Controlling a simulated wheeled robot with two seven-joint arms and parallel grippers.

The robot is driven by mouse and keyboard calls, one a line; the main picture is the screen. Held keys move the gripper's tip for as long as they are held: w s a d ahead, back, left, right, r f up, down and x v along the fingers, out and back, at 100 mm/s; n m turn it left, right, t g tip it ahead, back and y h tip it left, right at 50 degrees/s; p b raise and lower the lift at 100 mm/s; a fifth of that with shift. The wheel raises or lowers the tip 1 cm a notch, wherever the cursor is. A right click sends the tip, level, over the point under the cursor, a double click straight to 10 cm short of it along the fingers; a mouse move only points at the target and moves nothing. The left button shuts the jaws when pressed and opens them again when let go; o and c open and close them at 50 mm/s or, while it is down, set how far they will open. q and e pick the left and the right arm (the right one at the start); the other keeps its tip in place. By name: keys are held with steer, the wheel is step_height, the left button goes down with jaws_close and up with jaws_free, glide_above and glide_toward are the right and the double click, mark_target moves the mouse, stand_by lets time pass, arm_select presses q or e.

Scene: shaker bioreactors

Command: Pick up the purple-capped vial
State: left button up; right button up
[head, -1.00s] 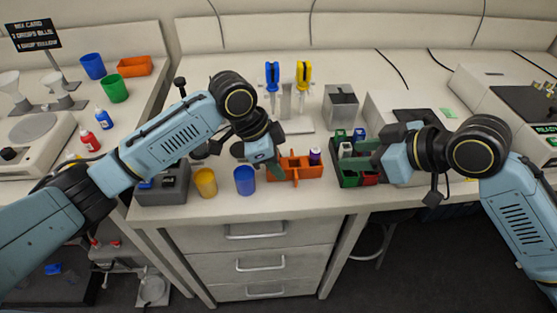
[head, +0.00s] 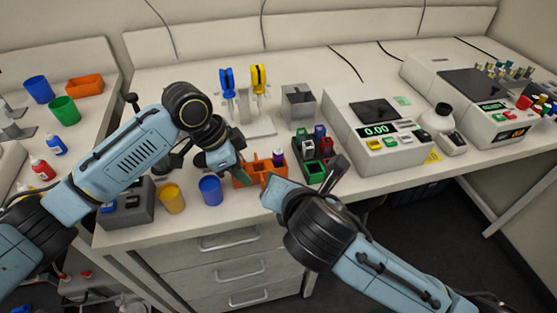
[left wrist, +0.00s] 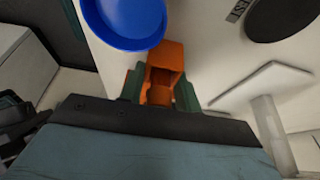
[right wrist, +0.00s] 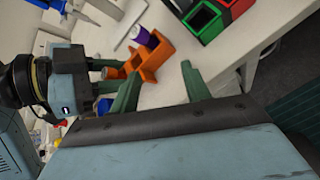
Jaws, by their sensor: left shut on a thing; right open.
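The purple-capped vial (head: 279,156) stands in the right end of the orange tray (head: 245,176), which has compartments. It also shows in the right wrist view (right wrist: 140,36), apart from my fingers. My left gripper (head: 244,172) is at the tray's left part. In the left wrist view its fingers are closed on either side of the orange tray (left wrist: 166,55). My right gripper (right wrist: 160,72) is open and empty, in front of the tray on its near side. In the head view its fingers are mostly hidden behind its own body.
The green rack (head: 314,171) with several colored parts stands right of the tray. Blue (head: 210,190) and yellow (head: 171,198) cups stand at left near the front edge. A pipette stand (head: 255,125) is behind. A scale (head: 377,133) is at right.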

mark_target(279, 157)
steer(key=w+n, duration=0.1)
steer(key=w+a+n+t+h, duration=0.1)
steer(key=n, duration=0.1)
steer(key=w+n+t, duration=0.1)
steer(key=w, duration=0.1)
steer(key=shift+a+r+n, duration=0.25)
steer(key=shift+r+n, duration=0.1)
steer(key=shift+n, duration=0.05)
steer(key=shift+r+x, duration=0.15)
steer(key=shift+x, duration=1.1)
steer(key=shift+r+x, duration=0.1)
steer(key=shift+x, duration=1.2)
steer(key=shift+w+d, duration=0.15)
jaws_close()
step_height(279, 157, up, 10)
steer(key=shift+r, duration=0.1)
arm_select(q)
steer(key=o, duration=1.1)
